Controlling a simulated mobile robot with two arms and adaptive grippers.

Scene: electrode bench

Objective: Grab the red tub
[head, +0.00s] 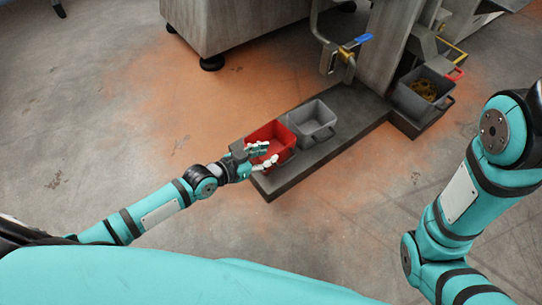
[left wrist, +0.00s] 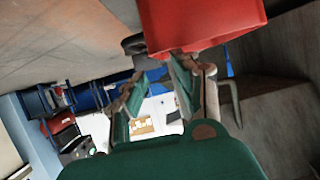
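The red tub (head: 284,138) stands on the near end of a low dark platform, and my left gripper is at its near left side. My left gripper (head: 264,154) has its two fingers apart in the head view, with nothing seen between them. In the left wrist view the red tub (left wrist: 205,22) fills the top, with a dark handle-like part (left wrist: 134,44) at its left. The left gripper's fingers (left wrist: 165,75) are spread just below the tub there; I cannot tell whether they touch it. My right gripper is out of view.
A grey tub (head: 312,124) stands right behind the red one on the platform (head: 335,150). A pipe with a blue-handled valve (head: 350,46) rises beyond. Another grey bin (head: 423,98) holds brownish material. The floor left of the platform is clear.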

